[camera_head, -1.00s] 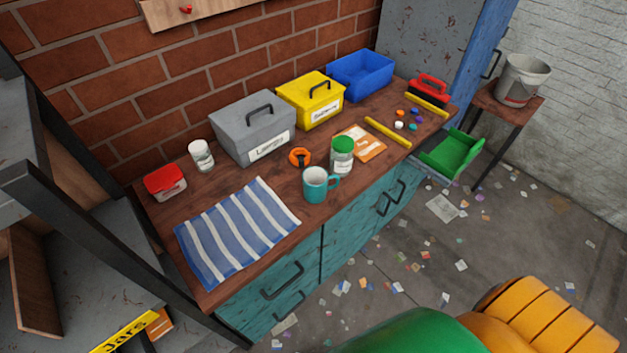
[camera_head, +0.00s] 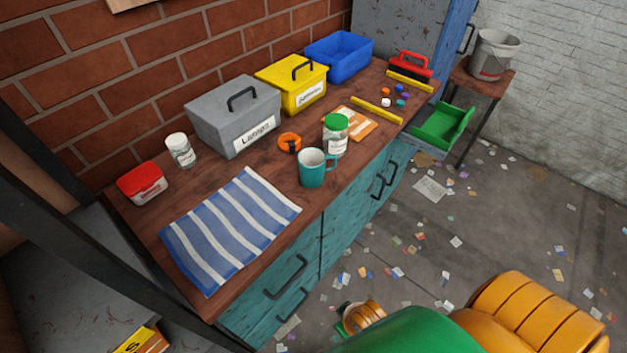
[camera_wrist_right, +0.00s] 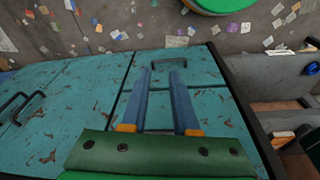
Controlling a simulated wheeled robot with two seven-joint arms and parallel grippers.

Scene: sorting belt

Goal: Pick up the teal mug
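The teal mug (camera_head: 312,168) stands upright on the wooden worktop (camera_head: 226,294), near its front edge, with its handle toward the right. It is just in front of the green-lidded jar (camera_head: 335,138) and right of the striped cloth (camera_head: 232,228). My right gripper (camera_wrist_right: 161,72) shows in the right wrist view with its two blue fingers apart and nothing between them. It is in front of the teal cabinet doors (camera_wrist_right: 85,85), away from the mug, which is outside that view. My left gripper is not in view.
An orange ring-like item (camera_head: 289,142) and a grey lidded box (camera_head: 236,115) are behind the mug. A yellow box (camera_head: 291,85) and blue bin (camera_head: 339,57) stand further back. Black handles (camera_head: 284,276) stick out from the cabinet front. Paper scraps litter the floor.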

